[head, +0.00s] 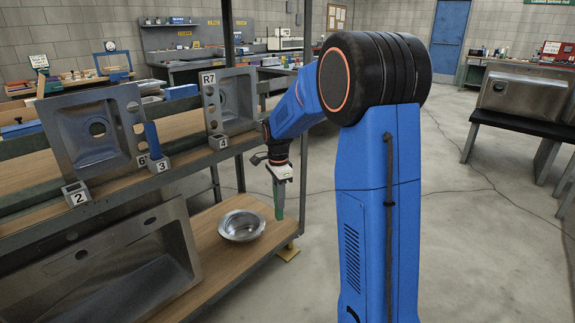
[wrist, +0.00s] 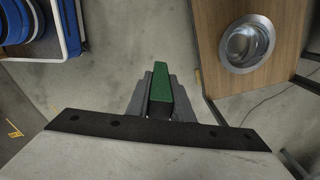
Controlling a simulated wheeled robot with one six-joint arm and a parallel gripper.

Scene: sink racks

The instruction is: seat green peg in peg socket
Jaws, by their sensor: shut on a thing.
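My gripper (head: 279,178) is shut on the green peg (head: 279,203), which hangs roughly upright below it, to the right of the rack's front edge. In the wrist view the green peg (wrist: 161,84) lies between the two grey fingers of my gripper (wrist: 160,78). Small grey blocks with number labels sit along the rack's upper rail: block 2 (head: 76,194), block 3 (head: 158,165) and block 4 (head: 218,142). A blue peg (head: 152,139) stands upright at block 3. I cannot tell which block is the peg socket. The green peg is apart from all of them.
Steel sinks (head: 90,132) and (head: 228,100) lean on the upper shelf, and a large sink (head: 120,265) is below. A round steel bowl (head: 241,225) is on the lower shelf, also seen in the wrist view (wrist: 246,43). A rack post (head: 229,40) stands nearby.

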